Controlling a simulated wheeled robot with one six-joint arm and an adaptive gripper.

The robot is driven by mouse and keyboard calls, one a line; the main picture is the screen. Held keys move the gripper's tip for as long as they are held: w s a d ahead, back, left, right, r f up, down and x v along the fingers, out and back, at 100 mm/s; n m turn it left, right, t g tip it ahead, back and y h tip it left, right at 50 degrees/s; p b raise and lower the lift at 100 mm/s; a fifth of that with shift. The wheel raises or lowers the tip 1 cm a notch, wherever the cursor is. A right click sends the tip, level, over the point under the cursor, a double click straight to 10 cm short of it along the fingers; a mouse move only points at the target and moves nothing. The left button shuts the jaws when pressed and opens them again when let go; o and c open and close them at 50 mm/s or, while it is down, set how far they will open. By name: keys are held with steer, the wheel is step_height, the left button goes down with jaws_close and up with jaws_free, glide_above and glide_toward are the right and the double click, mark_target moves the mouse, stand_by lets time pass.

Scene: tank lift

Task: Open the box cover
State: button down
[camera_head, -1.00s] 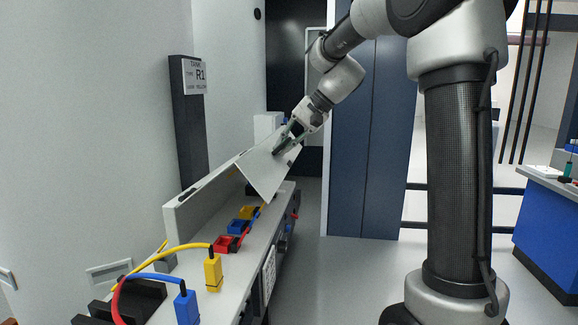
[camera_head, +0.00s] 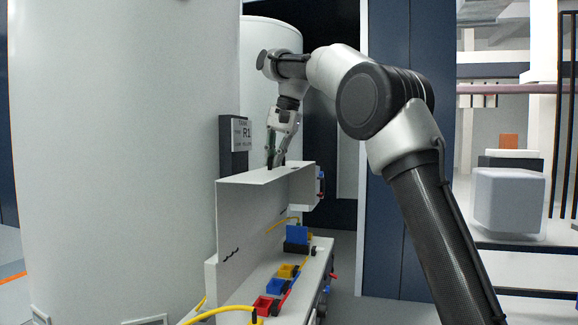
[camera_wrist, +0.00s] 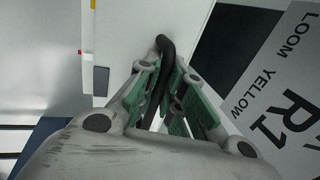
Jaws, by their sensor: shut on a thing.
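The white box cover (camera_head: 250,210) stands raised, close to upright, along the back of the box (camera_head: 243,288). Its narrow lip is at the top. My gripper (camera_head: 276,161) points down at this top lip and is shut on the cover's handle. In the wrist view, the dark curved handle (camera_wrist: 164,80) sits between the green-padded fingers of my gripper (camera_wrist: 168,72). The white cover surface (camera_wrist: 130,30) shows beyond them. The box lies open below, with a blue block (camera_head: 297,234) and yellow, blue and red sockets (camera_head: 277,286) along it.
A large white tank (camera_head: 120,180) fills the left. A dark post with the R1 sign (camera_head: 242,134) stands behind the cover; the sign looms close at right in the wrist view (camera_wrist: 280,110). Floor right of the box looks free.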

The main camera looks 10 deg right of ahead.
steer(key=shift+w+a+r, duration=0.1)
steer(key=shift+w+a, duration=0.25)
steer(key=shift+a, duration=0.3)
steer(key=shift+w+a+r, duration=0.1)
steer(key=shift+w+a, duration=0.2)
steer(key=shift+a, duration=0.3)
steer(key=shift+w+a, duration=0.35)
steer(key=shift+a, duration=0.3)
steer(key=c, duration=1.8)
jaws_free()
steer(key=shift+r, duration=0.1)
steer(key=shift+v, duration=2.45)
steer(key=s+d, duration=0.2)
steer(key=d, duration=0.1)
steer(key=s+d, duration=0.2)
steer(key=d, duration=0.2)
steer(key=s+d, duration=0.2)
steer(key=d, duration=0.1)
steer(key=shift+d, duration=0.25)
